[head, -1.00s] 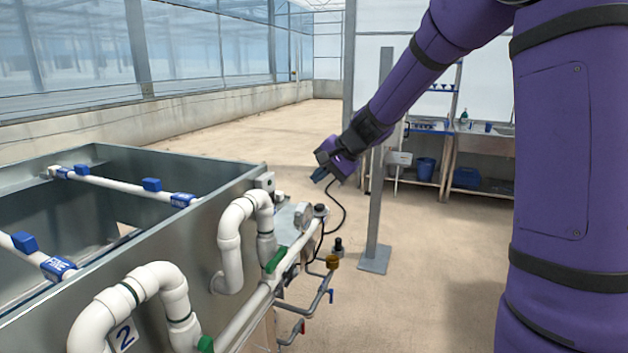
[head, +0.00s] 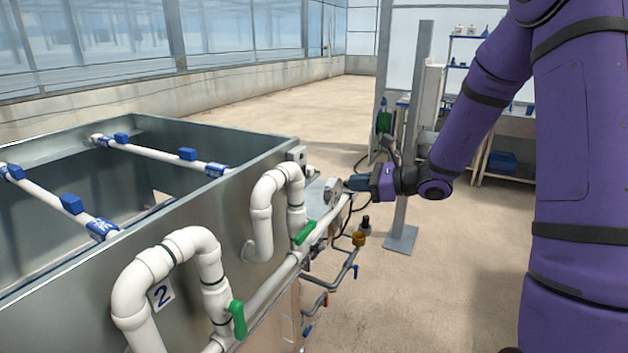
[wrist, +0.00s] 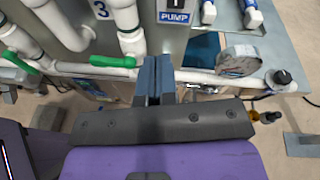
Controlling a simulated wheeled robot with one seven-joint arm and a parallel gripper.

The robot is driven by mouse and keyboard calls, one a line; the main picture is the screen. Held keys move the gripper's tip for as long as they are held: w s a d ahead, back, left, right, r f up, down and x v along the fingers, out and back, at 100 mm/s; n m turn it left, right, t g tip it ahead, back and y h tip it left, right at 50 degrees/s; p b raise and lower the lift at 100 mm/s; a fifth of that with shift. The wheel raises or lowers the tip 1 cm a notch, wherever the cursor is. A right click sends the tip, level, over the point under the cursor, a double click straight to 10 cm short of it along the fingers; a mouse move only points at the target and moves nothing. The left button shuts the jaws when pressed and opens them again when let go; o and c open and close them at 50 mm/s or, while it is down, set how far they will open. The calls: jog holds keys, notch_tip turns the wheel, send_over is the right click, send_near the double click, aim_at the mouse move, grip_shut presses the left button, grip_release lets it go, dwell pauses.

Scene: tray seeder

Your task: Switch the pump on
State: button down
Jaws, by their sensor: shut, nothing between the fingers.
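A blue-and-white PUMP label (wrist: 174,17) shows at the top of the wrist view, on the metal tank wall. A switch plate (wrist: 177,4) sits just above it, cut off by the frame edge, so its setting cannot be read. In the head view a small grey box (head: 297,155) sits at the tank's near right corner; I cannot tell if it is the same part. My gripper (head: 348,184) points left toward the pipework at the tank's end. In the wrist view the gripper's fingers (wrist: 153,70) are together, empty, below and left of the label.
A white pipe (head: 267,292) with green-handled valves (head: 304,233) runs along the tank (head: 225,185). A round grey gauge (wrist: 238,60) stands right of my fingers. A grey post (head: 408,150) stands close beside my forearm. Open floor lies right of the pipework.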

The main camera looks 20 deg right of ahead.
aim_at(306, 179)
jog(key=m+t, duration=0.1)
jog(key=d+m+t, duration=0.1)
jog(key=m, duration=0.1)
jog(key=shift+d+f, duration=0.3)
jog(key=shift+f, duration=0.1)
jog(key=shift+a, duration=0.1)
jog(key=x, duration=1.4)
jog(key=shift+f, duration=0.1)
jog(key=shift+w, duration=0.1)
